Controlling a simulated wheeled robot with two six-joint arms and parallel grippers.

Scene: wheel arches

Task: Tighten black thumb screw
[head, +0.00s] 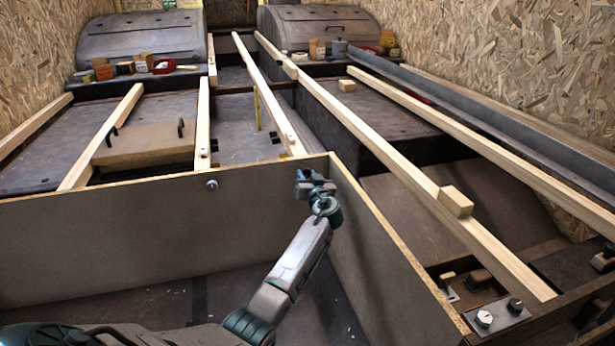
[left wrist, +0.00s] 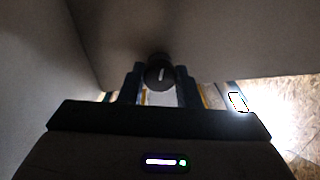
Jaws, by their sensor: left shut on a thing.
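My left gripper (head: 312,186) reaches up from below to the upper edge of the grey panel (head: 120,235), close to its corner with the side panel. In the left wrist view, the black thumb screw (left wrist: 159,72) is a round dark knob with a pale mark on its face. It sits between the two fingertips of my left gripper (left wrist: 161,92), which is shut on it. In the head view the gripper hides this screw. A small grey round knob (head: 212,185) is on the same panel, further left. My right gripper is not in view.
The side panel (head: 375,255) runs toward me right of my left arm. Long wooden battens (head: 395,160) lie beyond the panels, with a wood block (head: 455,201) on one. Metal fittings (head: 484,318) are at the lower right.

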